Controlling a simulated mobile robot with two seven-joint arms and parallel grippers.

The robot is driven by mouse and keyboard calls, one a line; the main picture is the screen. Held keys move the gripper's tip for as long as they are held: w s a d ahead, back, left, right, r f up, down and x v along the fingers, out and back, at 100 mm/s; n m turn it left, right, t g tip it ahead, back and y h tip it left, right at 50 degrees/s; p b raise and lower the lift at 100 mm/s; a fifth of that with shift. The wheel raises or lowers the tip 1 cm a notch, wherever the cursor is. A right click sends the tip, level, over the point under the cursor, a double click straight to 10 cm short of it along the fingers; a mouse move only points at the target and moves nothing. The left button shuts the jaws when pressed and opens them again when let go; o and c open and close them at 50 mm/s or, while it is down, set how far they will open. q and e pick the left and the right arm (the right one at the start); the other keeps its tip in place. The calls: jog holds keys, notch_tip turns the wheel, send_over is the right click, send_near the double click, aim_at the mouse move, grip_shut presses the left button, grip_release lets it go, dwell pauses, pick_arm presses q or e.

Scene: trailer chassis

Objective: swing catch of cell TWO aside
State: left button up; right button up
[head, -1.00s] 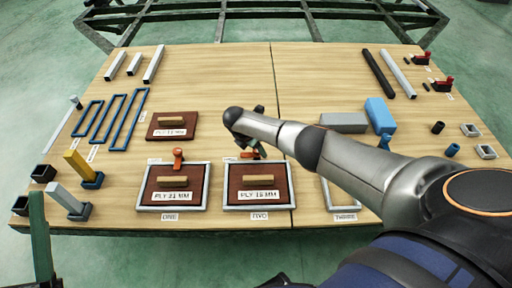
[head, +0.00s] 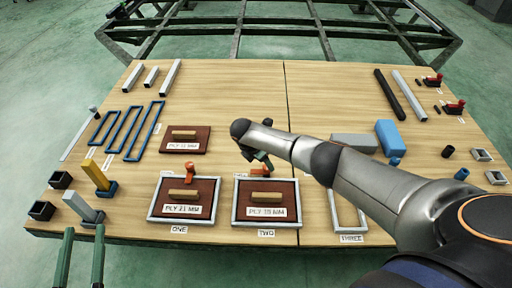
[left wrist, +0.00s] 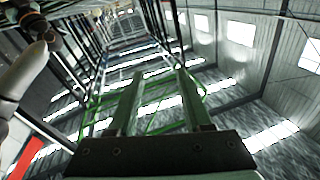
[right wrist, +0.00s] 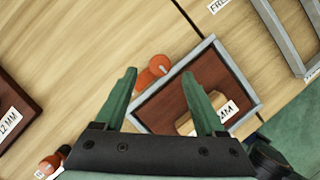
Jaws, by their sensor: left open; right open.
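Cell TWO (head: 237,214) is a grey frame around a dark brown ply plate (head: 285,190) with a wooden grip block. Its orange-red catch (right wrist: 146,80) sits at the frame's edge in the right wrist view; in the head view my right gripper largely hides it. My right gripper (right wrist: 159,74) is open and empty, its fingertips on either side of the catch in the picture; height above it is unclear. Cell ONE (head: 152,207) stands to the left with its own orange catch (head: 190,170). My left gripper (head: 84,230) is open and empty at the board's front left edge.
Cell THREE (head: 361,216), an empty-looking frame, lies right of cell TWO, partly behind my right arm. A loose ply plate (head: 203,133) lies behind cell ONE.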

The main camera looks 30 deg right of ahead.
pick_arm(q)
jog(key=s+f+n+g+y+p, duration=0.1)
jog(key=s+f+g, duration=0.3)
jog(key=f, duration=0.6)
jog(key=s+f+n+g+y+p, duration=0.1)
jog(key=s+f+g, duration=0.3)
jog(key=f, duration=0.5)
jog(key=shift+f+n+g+p, duration=0.4)
jog(key=shift+g+p, duration=0.3)
jog(key=shift+p, duration=0.15)
pick_arm(e)
jog(key=v, duration=0.8)
jog(key=shift+r, duration=0.2)
jog(key=shift+a, duration=0.1)
